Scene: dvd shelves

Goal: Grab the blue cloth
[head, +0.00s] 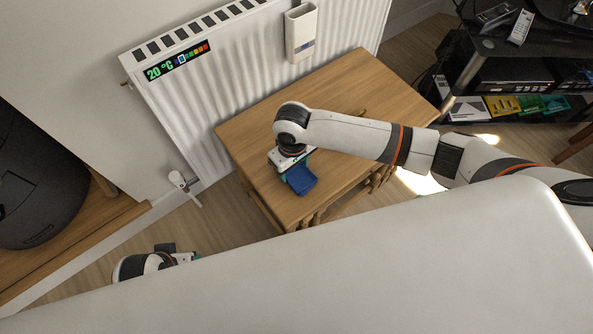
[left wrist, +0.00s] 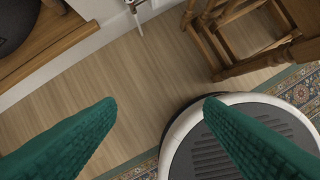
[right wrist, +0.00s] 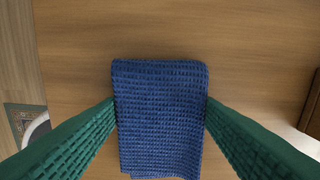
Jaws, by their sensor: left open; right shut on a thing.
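The blue cloth (right wrist: 160,120) lies folded between the green fingers of my right gripper (right wrist: 160,112), which touch its left and right edges in the right wrist view. In the head view the cloth (head: 301,179) shows at the front of the small wooden table (head: 345,100), below my right gripper (head: 287,168). The wrist hides part of the gripper there. I cannot tell whether the cloth touches the tabletop. My left gripper (left wrist: 160,105) is open and empty above the floor, its green fingers wide apart.
A white radiator (head: 230,75) stands against the wall behind the table. A dark speaker (head: 35,180) is on a wooden shelf at the left. A black media stand (head: 510,75) is at the back right. Table legs (left wrist: 225,35) show near my left gripper.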

